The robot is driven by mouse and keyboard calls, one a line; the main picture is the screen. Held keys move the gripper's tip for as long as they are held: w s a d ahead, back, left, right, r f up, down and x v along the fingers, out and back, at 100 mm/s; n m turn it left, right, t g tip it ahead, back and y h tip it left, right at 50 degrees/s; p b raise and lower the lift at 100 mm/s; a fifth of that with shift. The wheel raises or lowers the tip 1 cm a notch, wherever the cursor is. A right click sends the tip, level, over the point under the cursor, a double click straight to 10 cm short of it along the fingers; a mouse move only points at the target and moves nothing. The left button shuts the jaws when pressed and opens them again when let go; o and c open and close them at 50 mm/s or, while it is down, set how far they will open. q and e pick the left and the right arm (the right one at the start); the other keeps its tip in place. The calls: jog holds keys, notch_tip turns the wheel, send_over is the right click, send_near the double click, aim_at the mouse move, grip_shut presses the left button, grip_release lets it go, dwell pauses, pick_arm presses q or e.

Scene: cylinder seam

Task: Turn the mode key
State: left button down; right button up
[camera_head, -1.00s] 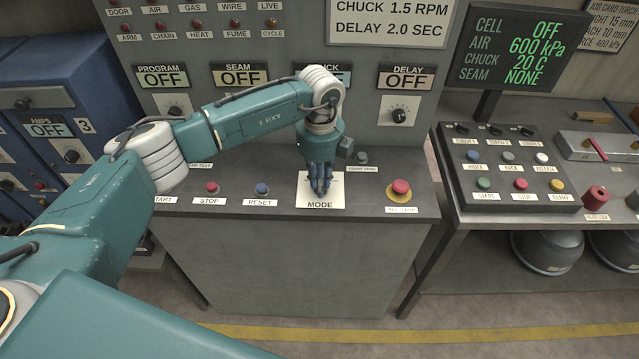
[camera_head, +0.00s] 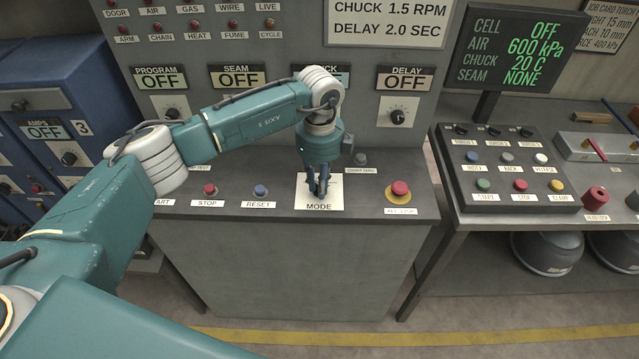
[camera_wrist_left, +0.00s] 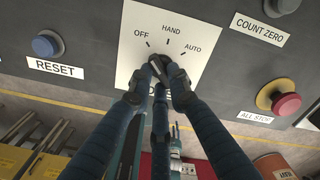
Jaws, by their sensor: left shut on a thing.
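The mode key (camera_wrist_left: 157,64) is a small dark knob on a white plate (camera_wrist_left: 195,17) marked OFF, HAND and AUTO in the left wrist view. My left gripper (camera_wrist_left: 160,77) is shut on the key, with dark fingers on both sides of it. In the head view my left gripper (camera_head: 318,190) reaches down onto the white MODE plate (camera_head: 333,200) and hides the key. The fingers cover part of the key, so I cannot tell exactly which mark it points to. My right gripper is not in view.
On the same console, a blue RESET button (camera_head: 260,190) and a red STOP button (camera_head: 210,189) sit left of the plate. A red ALL STOP button (camera_head: 400,188) and a grey COUNT ZERO button (camera_head: 360,159) sit to its right. A display (camera_head: 519,48) reads CELL OFF.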

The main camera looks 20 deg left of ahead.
pick_arm(q)
jog(key=c, duration=1.6)
grip_release()
jog(key=shift+c, duration=0.2)
jog(key=shift+r, duration=0.1)
notch_tip(320, 180, up, 12)
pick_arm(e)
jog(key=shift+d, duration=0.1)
